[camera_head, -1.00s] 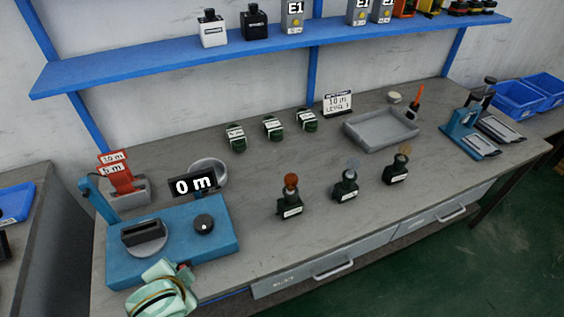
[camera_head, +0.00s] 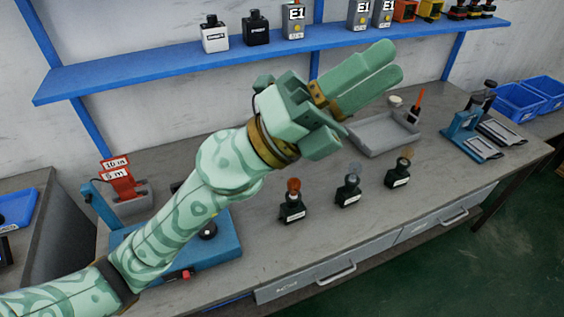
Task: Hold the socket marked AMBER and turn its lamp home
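My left gripper (camera_head: 383,65) is high above the bench, up and right of the left socket, fingers pointing to the upper right. Its fingers lie close together and nothing shows between them; I cannot tell if they are shut. My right gripper is out of view.
A blue device (camera_head: 222,250) with a black knob sits at the left, partly behind my arm. A grey tray (camera_head: 380,140) lies at the back right, beside a blue stand (camera_head: 465,135). A blue shelf (camera_head: 170,70) runs above. The bench's front right is clear.

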